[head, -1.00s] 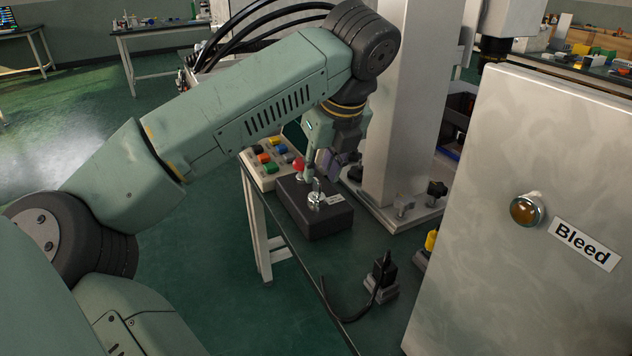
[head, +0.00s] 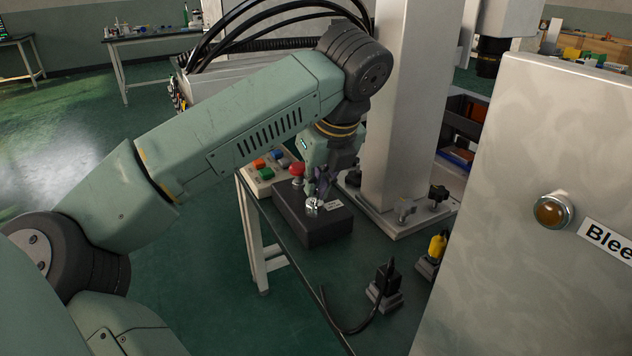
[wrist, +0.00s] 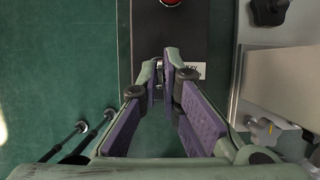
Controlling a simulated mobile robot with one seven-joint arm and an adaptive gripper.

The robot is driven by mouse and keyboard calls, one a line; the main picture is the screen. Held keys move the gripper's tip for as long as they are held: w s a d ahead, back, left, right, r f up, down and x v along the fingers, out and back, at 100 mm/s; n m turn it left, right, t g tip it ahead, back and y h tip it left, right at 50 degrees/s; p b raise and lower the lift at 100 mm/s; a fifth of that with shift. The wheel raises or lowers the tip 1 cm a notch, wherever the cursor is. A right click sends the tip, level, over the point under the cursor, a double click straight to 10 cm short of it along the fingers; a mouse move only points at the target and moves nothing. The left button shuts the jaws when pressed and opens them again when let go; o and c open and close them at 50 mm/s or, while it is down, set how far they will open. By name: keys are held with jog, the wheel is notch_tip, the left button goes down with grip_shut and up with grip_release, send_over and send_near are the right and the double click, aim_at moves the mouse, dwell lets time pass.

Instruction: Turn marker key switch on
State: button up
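The key switch (head: 312,207) is a bright metal fitting on top of a black box (head: 318,226), with a white label (head: 334,204) to its right. My gripper (head: 321,187) is directly above the switch, pointing down, its fingertips very close to the metal. In the wrist view, my gripper's fingers (wrist: 161,72) converge to a narrow gap, with a little metal of the switch (wrist: 158,92) showing between them. The fingers hide most of the key and part of the label. I cannot tell whether they press on the key.
A red mushroom button (head: 297,169) stands on the box behind the switch. A panel of coloured buttons (head: 262,178) lies behind. The pale column (head: 396,110) with clamp knobs rises close on the right. A grey cabinet (head: 490,250) with an amber lamp (head: 553,211) fills the right foreground.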

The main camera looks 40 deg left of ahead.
grip_shut()
jog(key=m+t+b, duration=0.1)
jog(key=m+b, duration=0.1)
jog(key=shift+a+f+m, duration=0.1)
jog(key=shift+m, duration=0.3)
jog(key=m+t+h+b, duration=0.1)
jog(key=m, duration=0.1)
jog(key=shift+s+m, duration=0.1)
jog(key=shift+m, duration=0.3)
jog(key=m+h, duration=0.1)
jog(key=m, duration=0.2)
jog(key=shift+a+t, duration=0.1)
jog(key=shift+t, duration=0.2)
jog(key=shift+r+m+h, duration=0.2)
jog(key=shift+m+h, duration=0.5)
jog(key=shift+m, duration=1)
jog(key=o, duration=0.6)
grip_release()
jog(key=shift+c, duration=0.2)
